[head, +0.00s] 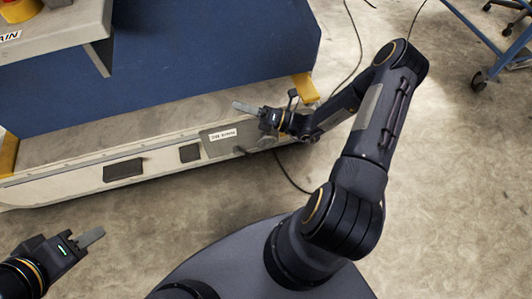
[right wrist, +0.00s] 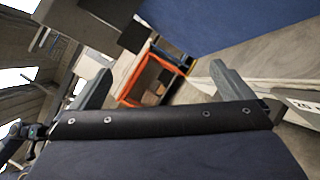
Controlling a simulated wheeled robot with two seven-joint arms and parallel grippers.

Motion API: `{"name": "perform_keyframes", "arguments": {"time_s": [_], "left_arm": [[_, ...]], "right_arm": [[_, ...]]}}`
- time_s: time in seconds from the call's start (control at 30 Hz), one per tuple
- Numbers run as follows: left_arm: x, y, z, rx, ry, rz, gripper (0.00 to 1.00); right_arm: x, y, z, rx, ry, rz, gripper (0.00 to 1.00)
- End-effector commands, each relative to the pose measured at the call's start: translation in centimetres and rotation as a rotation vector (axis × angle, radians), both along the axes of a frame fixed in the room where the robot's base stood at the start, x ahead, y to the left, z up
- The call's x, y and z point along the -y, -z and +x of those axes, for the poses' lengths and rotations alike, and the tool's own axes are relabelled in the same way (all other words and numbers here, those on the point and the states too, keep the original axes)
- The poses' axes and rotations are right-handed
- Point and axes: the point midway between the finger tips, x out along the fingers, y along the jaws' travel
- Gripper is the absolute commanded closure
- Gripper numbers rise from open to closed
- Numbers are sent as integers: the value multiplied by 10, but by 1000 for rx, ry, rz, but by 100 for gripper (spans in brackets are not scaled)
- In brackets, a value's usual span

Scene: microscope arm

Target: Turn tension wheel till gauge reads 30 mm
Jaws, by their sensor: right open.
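I cannot make out a tension wheel or a gauge in either view. My right gripper (head: 242,107) is over the right part of the long pale beam at the foot of the blue block. In the right wrist view its two grey fingers (right wrist: 164,85) stand wide apart with nothing between them. My left gripper (head: 91,237) is at the lower left, over bare floor, away from the beam. Its finger spacing is unclear.
The pale beam (head: 75,178) runs along the blue block (head: 200,65), with dark rectangular patches on its front face. A grey top (head: 65,30) overhangs at the upper left. A blue cart (head: 490,65) stands at the upper right. Cables cross the open floor (head: 450,190).

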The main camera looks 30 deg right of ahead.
Motion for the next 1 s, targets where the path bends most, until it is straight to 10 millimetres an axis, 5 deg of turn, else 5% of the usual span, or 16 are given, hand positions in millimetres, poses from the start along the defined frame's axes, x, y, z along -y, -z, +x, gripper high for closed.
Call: {"name": "perform_keyframes", "arguments": {"time_s": [0.03, 0.2, 0.3, 0.4, 0.5, 0.63, 1.0], "left_arm": [[0, 35, 0, 0, 0, 0, 64], [0, 81, 0, 0, 0, 0, 64], [0, 100, 0, 0, 0, 0, 64], [0, 111, 0, 0, 0, 0, 64], [0, 116, 0, 0, 0, 0, 64], [0, 120, 0, 0, 0, 0, 64], [0, 142, 0, 0, 0, 0, 64]], "right_arm": [[15, 67, 7, -105, 105, 158, 0], [61, 209, 9, -361, 435, 628, 0], [77, 277, -2, -455, 595, 847, 0], [84, 323, -14, -512, 708, 1002, 0], [87, 348, -23, -540, 773, 1088, 0], [90, 358, -19, -551, 800, 1122, 0], [102, 357, 36, -550, 795, 1117, 0]]}}
